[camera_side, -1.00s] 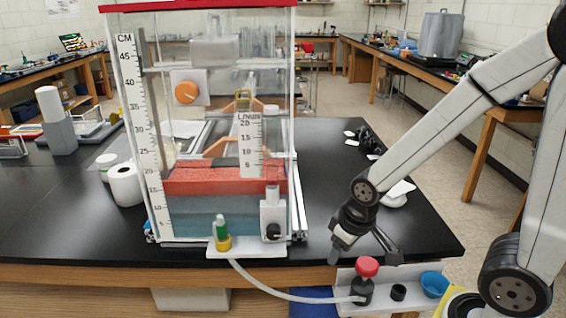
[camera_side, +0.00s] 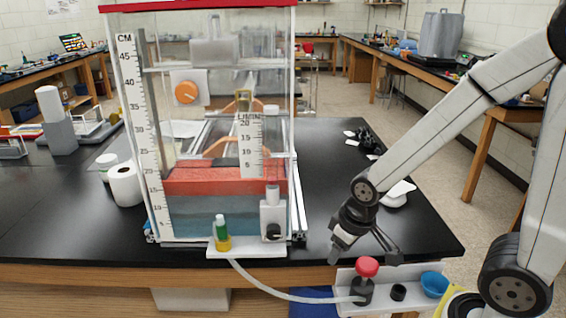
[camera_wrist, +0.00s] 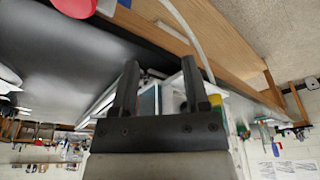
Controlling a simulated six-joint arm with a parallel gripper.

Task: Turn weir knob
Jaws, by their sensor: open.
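An orange round knob (camera_side: 186,92) sits on a pale square plate on the upper left front of the clear tank (camera_side: 222,150); I take it as the weir knob. A smaller black knob (camera_side: 273,231) sits on a white block at the tank's lower right corner. My gripper (camera_side: 364,254) is open and empty, to the right of the tank and well below the orange knob. It points down near the bench's front edge. In the wrist view my gripper (camera_wrist: 160,68) shows two spread fingers with nothing between them. The orange knob cannot be made out there.
A red-topped black part (camera_side: 367,274) stands on a white shelf just below my gripper, with a blue cup (camera_side: 435,284) beside it. A pale hose (camera_side: 290,296) runs from there to the tank. A green-and-yellow fitting (camera_side: 222,234) stands at the tank's front.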

